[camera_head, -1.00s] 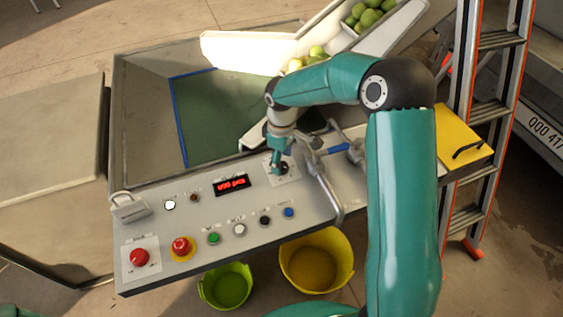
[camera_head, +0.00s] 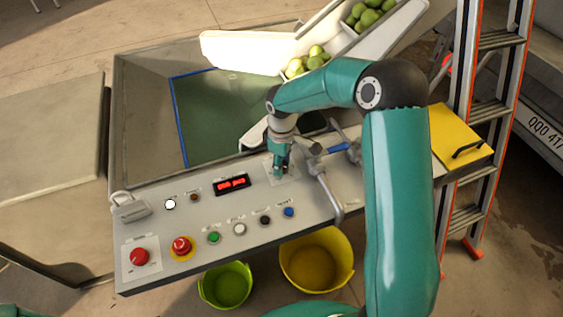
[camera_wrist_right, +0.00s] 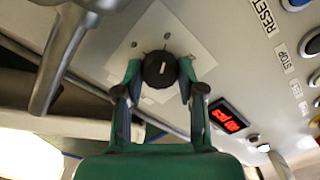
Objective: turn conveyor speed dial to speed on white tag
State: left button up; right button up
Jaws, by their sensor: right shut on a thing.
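The black round speed dial (camera_wrist_right: 160,69) with a white pointer mark sits on a pale square plate (camera_wrist_right: 190,45) on the control panel. My right gripper (camera_head: 281,168) is over the dial in the head view and mostly hides it. In the right wrist view, the fingers of this gripper (camera_wrist_right: 160,78) are closed on opposite sides of the dial. A red lit display (camera_head: 232,184) is left of the dial; its digits are too small to read surely. I cannot make out a white tag with a speed on it. My left gripper is out of view.
The grey panel (camera_head: 335,208) carries red stop buttons (camera_head: 139,257), several small coloured buttons and a bent metal bar (camera_head: 328,195) close right of the gripper. A chute with green fruit (camera_head: 310,60) is behind. Green (camera_head: 227,285) and yellow (camera_head: 316,262) buckets stand below the front edge.

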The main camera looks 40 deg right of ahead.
jog(key=shift+n, duration=0.5)
jog(key=n, duration=0.4)
jog(key=shift+r+n, duration=0.1)
jog(key=shift+n, duration=0.2)
jog(key=n+p, duration=0.1)
jog(key=n, duration=0.5)
jog(key=shift+p, duration=0.35)
jog(key=shift+w+d+n, duration=0.1)
jog(key=shift+n, duration=0.2)
jog(key=o, duration=1.1)
jog(key=shift+o, duration=0.2)
notch_tip(320, 180, up, 12)
